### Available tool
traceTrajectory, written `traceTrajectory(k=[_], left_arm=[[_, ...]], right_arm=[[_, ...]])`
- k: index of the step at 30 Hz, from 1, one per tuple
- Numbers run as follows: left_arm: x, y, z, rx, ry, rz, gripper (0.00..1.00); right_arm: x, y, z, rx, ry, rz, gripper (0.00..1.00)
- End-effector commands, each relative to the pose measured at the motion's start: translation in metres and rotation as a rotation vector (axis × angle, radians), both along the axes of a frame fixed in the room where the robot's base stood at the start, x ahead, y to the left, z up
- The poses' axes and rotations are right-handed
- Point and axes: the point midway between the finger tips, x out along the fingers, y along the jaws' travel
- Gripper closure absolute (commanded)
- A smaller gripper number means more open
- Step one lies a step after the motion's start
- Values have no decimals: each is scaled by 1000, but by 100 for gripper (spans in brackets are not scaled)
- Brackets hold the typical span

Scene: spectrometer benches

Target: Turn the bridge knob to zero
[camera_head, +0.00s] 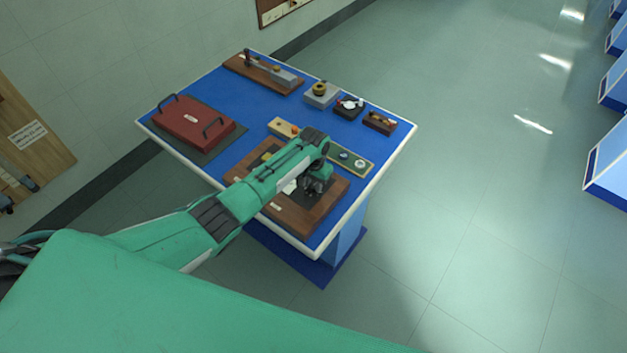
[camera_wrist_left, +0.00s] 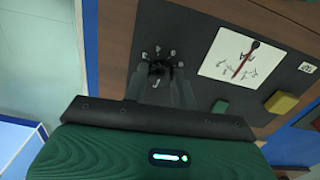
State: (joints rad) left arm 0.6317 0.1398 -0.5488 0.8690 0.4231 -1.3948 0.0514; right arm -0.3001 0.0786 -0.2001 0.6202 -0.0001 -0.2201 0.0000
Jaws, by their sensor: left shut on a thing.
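The bridge is a wooden-framed box (camera_head: 296,214) with a dark panel, near the front corner of the blue table. Its dark round knob (camera_wrist_left: 160,68) is ringed by small white marks in the left wrist view. My left gripper (camera_wrist_left: 160,84) is shut on the knob from above; it also shows in the head view (camera_head: 312,188). The fingers hide part of the knob, and I cannot read its setting. A white meter face (camera_wrist_left: 229,57) with a red needle lies to the right of the knob in the left wrist view. My right gripper is not in view.
A red case with handles (camera_head: 195,122) stands at the table's left. A green board (camera_head: 345,152) lies close behind the bridge. A grey block (camera_head: 320,96), a black box (camera_head: 349,106) and a brown box (camera_head: 379,123) stand farther back. Blue tabletop (camera_head: 240,150) shows between them.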

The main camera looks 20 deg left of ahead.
Motion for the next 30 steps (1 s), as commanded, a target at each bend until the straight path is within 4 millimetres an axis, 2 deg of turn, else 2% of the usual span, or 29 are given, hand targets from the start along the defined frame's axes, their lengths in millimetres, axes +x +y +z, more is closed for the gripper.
traceTrajectory(k=[9, 24, 25, 28, 30], left_arm=[[2, 0, 2, 0, -3, 110, 96], [2, 0, 2, 0, -5, 127, 96], [2, 0, 2, 0, -5, 127, 71], [2, 0, 2, 0, -4, 127, 52], [1, 0, 1, 0, -3, 127, 51]], right_arm=[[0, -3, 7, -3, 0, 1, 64], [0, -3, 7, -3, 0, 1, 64], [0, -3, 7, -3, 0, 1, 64], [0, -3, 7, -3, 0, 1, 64], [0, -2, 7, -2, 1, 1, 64]])
